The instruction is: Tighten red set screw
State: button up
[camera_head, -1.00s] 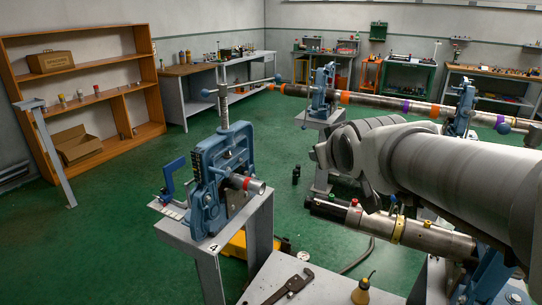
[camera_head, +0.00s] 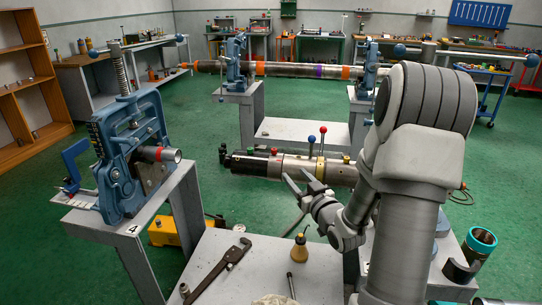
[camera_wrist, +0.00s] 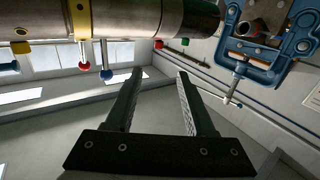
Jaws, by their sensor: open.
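A grey pipe tool (camera_head: 295,165) with a black left end lies horizontally beyond the low front table. On its top are a short red screw head (camera_head: 275,151), a tall blue-knobbed pin (camera_head: 311,139), a tall red-knobbed pin (camera_head: 323,130) and a short yellow head (camera_head: 346,158). Which red one is the set screw, I cannot tell. My gripper (camera_head: 294,175) is open and empty, on the near side of the pipe tool. In the wrist view my open fingers (camera_wrist: 160,74) point toward the short red head (camera_wrist: 158,44), apart from it; the red knob (camera_wrist: 84,66) is left.
A blue vise (camera_head: 130,160) on a grey stand holds a red-banded pipe at left. A long banded pipe (camera_head: 290,69) spans two vises behind.

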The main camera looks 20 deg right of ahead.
aim_at(275, 152)
jog(key=w, duration=1.6)
jog(key=shift+w+d+f, duration=0.3)
jog(key=shift+w+f, duration=0.1)
jog(key=shift+c, duration=0.2)
grip_shut()
